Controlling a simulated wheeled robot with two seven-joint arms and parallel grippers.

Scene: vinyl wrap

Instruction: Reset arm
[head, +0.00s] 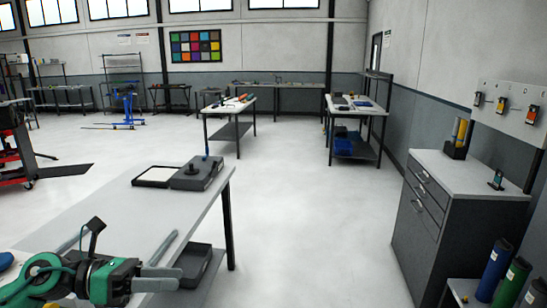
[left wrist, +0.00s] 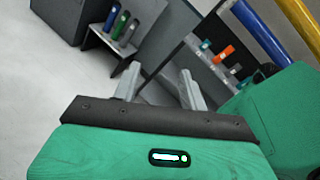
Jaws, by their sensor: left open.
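My left gripper (head: 180,253) is at the lower left in the head view, over the near end of the grey table (head: 130,222). Its two grey fingers are spread apart with nothing between them. In the left wrist view the open fingers (left wrist: 159,70) also show empty, with the green gripper body below them. The left arm is bent, with green and black links at the lower left corner of the head view. My right gripper is not in view.
A dark box device (head: 197,174) and a white-topped tray (head: 157,176) sit on the table. A dark bin (head: 195,265) is below its edge. A grey drawer cabinet (head: 440,225) and coloured rolls (head: 493,270) stand at right. The middle floor is clear.

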